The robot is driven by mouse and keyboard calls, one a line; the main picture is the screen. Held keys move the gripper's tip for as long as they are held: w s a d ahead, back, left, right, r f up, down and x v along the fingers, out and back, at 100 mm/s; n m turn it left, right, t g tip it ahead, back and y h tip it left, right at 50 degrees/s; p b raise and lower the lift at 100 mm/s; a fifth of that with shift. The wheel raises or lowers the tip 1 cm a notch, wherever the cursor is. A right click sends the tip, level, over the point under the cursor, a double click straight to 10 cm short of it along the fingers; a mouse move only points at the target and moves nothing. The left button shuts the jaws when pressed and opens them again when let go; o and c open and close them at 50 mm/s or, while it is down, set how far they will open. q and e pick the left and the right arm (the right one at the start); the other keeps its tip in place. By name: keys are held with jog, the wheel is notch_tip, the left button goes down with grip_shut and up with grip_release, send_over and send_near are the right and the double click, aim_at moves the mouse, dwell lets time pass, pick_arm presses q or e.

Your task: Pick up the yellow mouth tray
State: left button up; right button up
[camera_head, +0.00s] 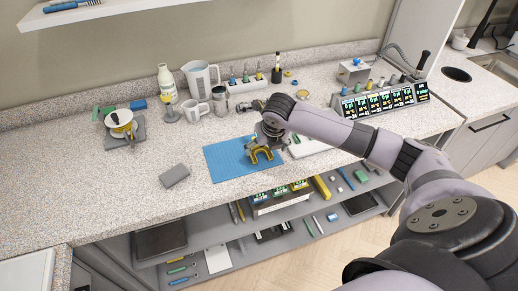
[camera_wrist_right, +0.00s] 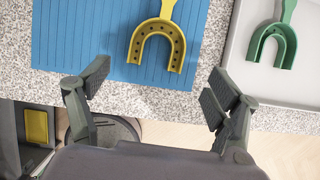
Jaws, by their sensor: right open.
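The yellow mouth tray (camera_wrist_right: 157,25) lies on a blue ridged mat (camera_wrist_right: 85,40) in the right wrist view. Its U-shaped end with small holes faces my gripper, and its handle runs out of the top of the picture. My right gripper (camera_wrist_right: 155,86) is open and empty, its fingers spread apart just short of the U end. In the head view my right gripper hangs over the right part of the blue mat (camera_head: 222,160), with yellow (camera_head: 254,158) showing just below it. My left gripper is not in view.
A green mouth tray (camera_wrist_right: 270,38) lies on a pale tray (camera_wrist_right: 238,50) right of the mat. A grey block (camera_head: 174,175) lies left of the mat. A jug (camera_head: 201,80), mugs and a bottle (camera_head: 166,83) stand behind. The counter's front left is clear.

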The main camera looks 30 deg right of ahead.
aim_at(261, 156)
jog(key=p+x, duration=0.1)
jog(key=x, duration=0.3)
jog(key=shift+w+a+p, duration=0.2)
jog(key=shift+w+p, duration=0.05)
jog(key=shift+p, duration=0.1)
jog(key=shift+w+d+f, duration=0.1)
jog(key=shift+w+f, duration=0.1)
jog(key=shift+f, duration=0.35)
jog(key=shift+c, duration=0.5)
jog(key=shift+r, duration=0.1)
jog(key=c, duration=1.1)
